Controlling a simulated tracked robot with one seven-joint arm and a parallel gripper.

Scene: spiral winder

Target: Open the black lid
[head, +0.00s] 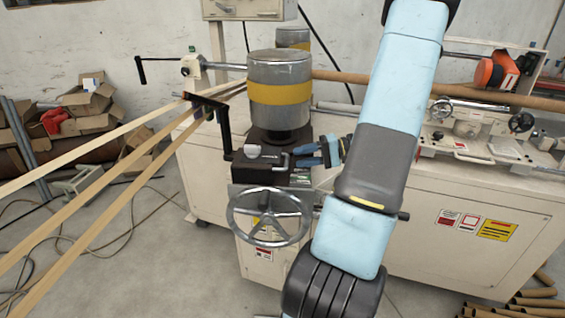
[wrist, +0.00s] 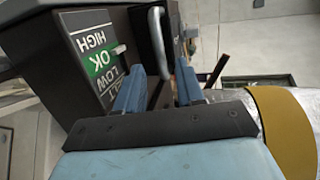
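The black lid (head: 255,172) appears to be the dark cover on top of the small box below the grey drum. A pale metal bar handle (head: 278,164) stands out from it. The handle also shows in the wrist view (wrist: 159,42), against a dark surface (wrist: 138,22). My gripper (head: 299,156) is just right of the handle. In the wrist view its two blue fingers (wrist: 160,70) are apart, with the handle's lower end in line with the gap. I see no clear contact with the handle. The lid looks shut; its hinge cannot be made out.
A grey drum with a yellow band (head: 280,92) rises just behind the box. A handwheel (head: 270,216) is in front, and a black crank (head: 222,122) is at the left. A HIGH/OK/LOW gauge panel (wrist: 95,58) is close to the fingers.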

